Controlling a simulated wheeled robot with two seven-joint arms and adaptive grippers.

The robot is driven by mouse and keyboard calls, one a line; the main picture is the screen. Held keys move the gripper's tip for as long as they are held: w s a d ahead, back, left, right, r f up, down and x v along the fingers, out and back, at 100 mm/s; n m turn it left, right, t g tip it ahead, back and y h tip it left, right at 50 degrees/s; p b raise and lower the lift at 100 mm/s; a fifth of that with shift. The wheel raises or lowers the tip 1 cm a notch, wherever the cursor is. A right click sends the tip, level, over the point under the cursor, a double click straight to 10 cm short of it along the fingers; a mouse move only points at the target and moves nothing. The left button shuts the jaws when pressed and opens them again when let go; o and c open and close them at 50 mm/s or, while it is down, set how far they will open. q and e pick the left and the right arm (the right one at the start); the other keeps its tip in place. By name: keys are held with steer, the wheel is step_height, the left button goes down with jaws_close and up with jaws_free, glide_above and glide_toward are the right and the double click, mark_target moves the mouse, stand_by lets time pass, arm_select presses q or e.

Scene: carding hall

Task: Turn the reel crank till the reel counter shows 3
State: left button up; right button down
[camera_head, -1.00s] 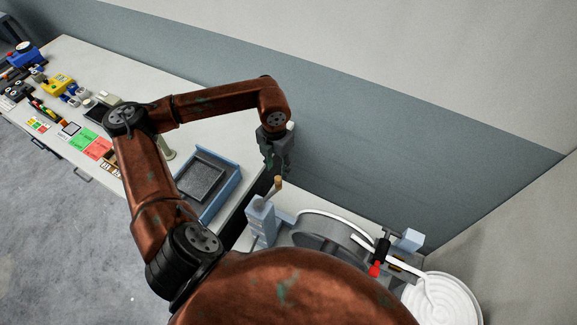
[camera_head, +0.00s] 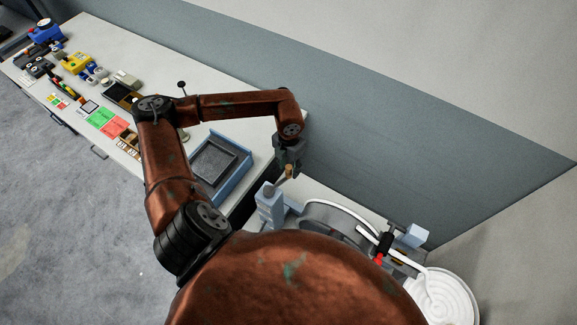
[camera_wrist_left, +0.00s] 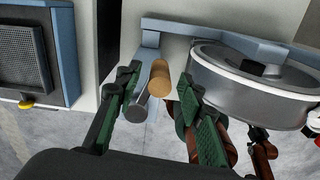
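The reel crank has a wooden handle (camera_head: 288,171), which also shows in the wrist view (camera_wrist_left: 158,82), on a grey metal arm beside a light-blue post (camera_head: 270,207). My left gripper (camera_head: 289,166) is at the handle. In the wrist view, its open green-padded fingers (camera_wrist_left: 160,88) stand on either side of the handle, with a visible gap on each side. The grey round reel (camera_head: 335,222) lies right of the post and shows in the wrist view (camera_wrist_left: 240,90). I cannot make out a counter reading. My right gripper is not in view.
A blue-framed tray with a dark panel (camera_head: 246,187) sits on the long table (camera_head: 225,112), left of the crank. A coil of white sliver (camera_head: 447,298) lies right of the reel. A wall (camera_head: 400,130) stands close behind.

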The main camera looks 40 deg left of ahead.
arm_select(q)
steer(key=shift+c, duration=0.4)
jaws_close()
